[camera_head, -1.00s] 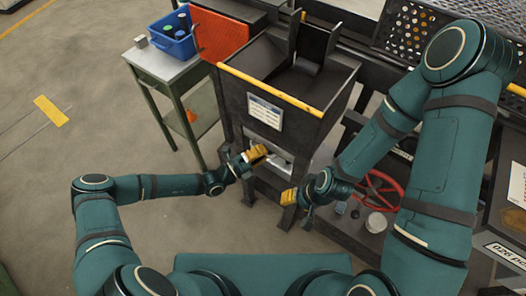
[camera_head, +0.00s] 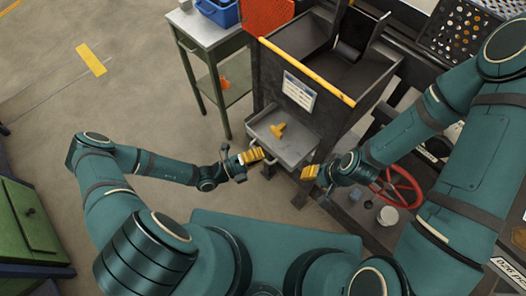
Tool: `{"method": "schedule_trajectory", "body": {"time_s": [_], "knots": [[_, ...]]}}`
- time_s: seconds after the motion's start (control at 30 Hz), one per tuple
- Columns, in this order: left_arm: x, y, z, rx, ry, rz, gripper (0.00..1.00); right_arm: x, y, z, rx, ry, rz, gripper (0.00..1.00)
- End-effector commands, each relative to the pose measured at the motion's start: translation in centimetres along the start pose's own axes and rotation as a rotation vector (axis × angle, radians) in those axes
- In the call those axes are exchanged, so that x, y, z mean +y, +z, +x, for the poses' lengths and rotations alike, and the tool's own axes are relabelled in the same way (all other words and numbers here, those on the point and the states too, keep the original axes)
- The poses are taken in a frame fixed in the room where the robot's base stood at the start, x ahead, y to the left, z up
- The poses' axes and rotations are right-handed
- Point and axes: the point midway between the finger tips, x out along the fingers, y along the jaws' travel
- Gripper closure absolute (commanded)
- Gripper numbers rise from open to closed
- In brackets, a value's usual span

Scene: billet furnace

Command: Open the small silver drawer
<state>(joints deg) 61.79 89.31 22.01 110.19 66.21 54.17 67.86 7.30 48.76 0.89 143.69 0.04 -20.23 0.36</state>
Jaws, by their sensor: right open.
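The small silver drawer (camera_head: 297,151) stands pulled out from under the black hopper-like bin in the head view. Its inside shows, and a yellow T-shaped piece (camera_head: 279,129) lies in it. My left gripper (camera_head: 257,155) has its yellow fingers at the drawer's front left edge. Whether they touch the drawer or hold a handle is hidden. My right gripper (camera_head: 308,173) is open and empty, just in front of the drawer's right side and apart from it.
The black bin (camera_head: 270,78) with a yellow front bar is above the drawer. A red handwheel (camera_head: 403,188) and a metal can (camera_head: 387,216) are right of my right gripper. A side table (camera_head: 207,27) with a blue crate (camera_head: 219,11) is behind left.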

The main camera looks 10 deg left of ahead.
Motion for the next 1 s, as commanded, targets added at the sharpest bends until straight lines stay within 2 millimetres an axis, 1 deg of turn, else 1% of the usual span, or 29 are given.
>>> {"method": "schedule_trajectory", "body": {"time_s": [0.03,0.07,0.1,0.13,0.43,0.57,0.67,0.9,1.0], "knots": [[0.0,0.0,0.0,0.001,0.000,-0.001,0.89,0.0,0.0,0.0,0.000,0.000,0.000,0.53],[0.0,0.0,0.0,0.001,0.000,-0.001,0.78,0.0,0.0,0.0,0.000,0.000,0.000,0.53],[0.0,0.0,0.0,0.001,0.000,-0.001,0.64,0.0,0.0,0.0,0.000,0.000,0.000,0.53],[0.0,0.0,0.0,0.001,0.000,-0.001,0.61,0.0,0.0,0.0,0.000,0.000,0.000,0.53],[0.0,0.0,0.0,0.000,0.000,0.000,0.61,0.0,0.0,0.0,0.000,0.000,0.000,0.53],[0.0,0.0,-1.0,0.000,0.001,0.000,0.61,0.0,0.0,0.0,0.000,0.000,0.000,0.53],[0.0,0.1,-2.5,0.000,0.002,0.000,0.61,0.0,0.0,0.0,0.000,0.000,0.000,0.53],[0.0,0.0,-7.5,-0.001,0.003,-0.001,0.61,0.0,0.0,0.0,0.000,0.000,0.000,0.53],[0.0,0.0,-9.3,0.000,0.003,0.001,0.61,0.0,0.0,0.0,0.000,0.000,0.000,0.53]]}}
